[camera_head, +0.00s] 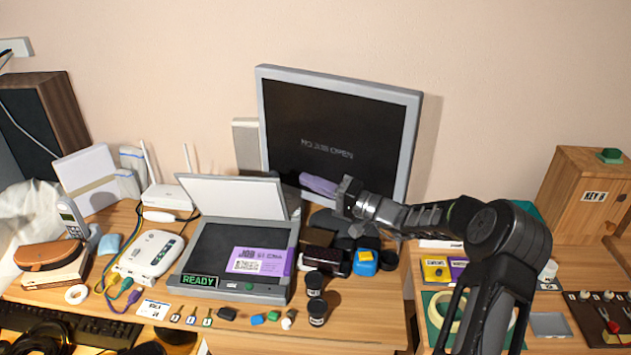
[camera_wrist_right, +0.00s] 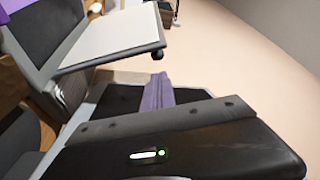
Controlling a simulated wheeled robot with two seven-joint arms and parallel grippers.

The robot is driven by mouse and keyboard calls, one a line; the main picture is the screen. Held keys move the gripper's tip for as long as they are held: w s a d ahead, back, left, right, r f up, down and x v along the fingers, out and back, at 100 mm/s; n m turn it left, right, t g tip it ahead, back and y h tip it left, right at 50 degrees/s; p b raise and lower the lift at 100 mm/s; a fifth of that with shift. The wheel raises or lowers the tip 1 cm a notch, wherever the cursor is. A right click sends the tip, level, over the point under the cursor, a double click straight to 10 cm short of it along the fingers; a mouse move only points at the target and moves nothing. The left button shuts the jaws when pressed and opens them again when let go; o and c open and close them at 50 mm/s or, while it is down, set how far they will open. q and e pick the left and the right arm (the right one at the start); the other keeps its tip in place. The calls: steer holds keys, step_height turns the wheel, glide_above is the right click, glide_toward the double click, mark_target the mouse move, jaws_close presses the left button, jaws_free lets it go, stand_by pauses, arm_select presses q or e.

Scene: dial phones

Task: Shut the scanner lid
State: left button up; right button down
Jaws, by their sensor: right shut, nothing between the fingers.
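The scanner (camera_head: 240,250) stands on the desk with its lid (camera_head: 232,196) raised at the back, the white inner side showing. A purple job card (camera_head: 259,261) lies on the dark bed, and a green READY label is on the front edge. My right gripper (camera_head: 304,179) is shut and empty, its purple fingers just right of the lid's upper right corner, in front of the monitor. In the right wrist view the shut fingers (camera_wrist_right: 158,90) point toward the pale lid (camera_wrist_right: 112,36), with a visible gap between them. My left gripper is not in view.
The monitor (camera_head: 338,130) stands close behind the gripper. A white router (camera_head: 165,197) is left of the lid. Black jars (camera_head: 317,311) and small boxes crowd the scanner's right side. Keys and small coloured items lie in front. Air above the scanner bed is clear.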

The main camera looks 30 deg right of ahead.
steer(key=p+x, duration=0.1)
steer(key=x, duration=0.5)
steer(key=shift+w+p, duration=0.3)
steer(key=shift+w, duration=0.1)
steer(key=shift+a, duration=0.2)
